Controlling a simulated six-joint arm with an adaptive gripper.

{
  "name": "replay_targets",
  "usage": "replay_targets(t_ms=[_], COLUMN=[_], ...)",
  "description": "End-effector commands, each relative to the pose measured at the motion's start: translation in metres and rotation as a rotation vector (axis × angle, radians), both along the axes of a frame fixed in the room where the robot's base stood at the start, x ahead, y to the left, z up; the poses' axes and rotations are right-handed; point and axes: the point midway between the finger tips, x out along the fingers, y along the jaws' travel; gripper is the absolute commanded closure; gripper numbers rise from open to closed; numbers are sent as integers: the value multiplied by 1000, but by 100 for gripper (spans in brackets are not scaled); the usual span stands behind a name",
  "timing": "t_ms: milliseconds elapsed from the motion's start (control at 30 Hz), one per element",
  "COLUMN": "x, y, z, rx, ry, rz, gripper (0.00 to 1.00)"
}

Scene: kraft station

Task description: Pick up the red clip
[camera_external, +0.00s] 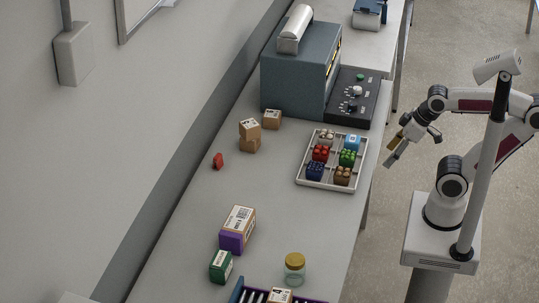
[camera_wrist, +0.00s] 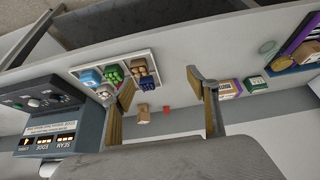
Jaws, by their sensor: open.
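The red clip (camera_external: 218,160) is a small red object on the grey table near the wall side, left of the stacked cardboard boxes. In the wrist view it shows as a small red patch (camera_wrist: 166,111) between my fingers, farther away. My gripper (camera_external: 393,150) is beyond the table's right edge, beside the tray and well apart from the clip. In the wrist view its two fingers (camera_wrist: 163,95) are spread wide, with nothing held between them.
A white tray (camera_external: 325,186) with several coloured block groups lies between my gripper and the clip. Small cardboard boxes (camera_external: 250,144) stand near the clip, before a grey machine (camera_external: 292,84). A purple-ended box (camera_external: 231,241), green box (camera_external: 220,266) and jar (camera_external: 294,268) stand nearer the front.

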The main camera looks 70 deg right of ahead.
Motion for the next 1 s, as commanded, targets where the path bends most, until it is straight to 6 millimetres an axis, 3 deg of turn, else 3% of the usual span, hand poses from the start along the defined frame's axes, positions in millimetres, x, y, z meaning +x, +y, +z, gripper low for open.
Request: replay_targets(t_ms=[567,767,1000], x=[9,39,95], y=[1,3,7], z=[3,10,19], rx=[3,12,25], ry=[-9,-39,-97], rz=[1,5,7], gripper=[53,53,53])
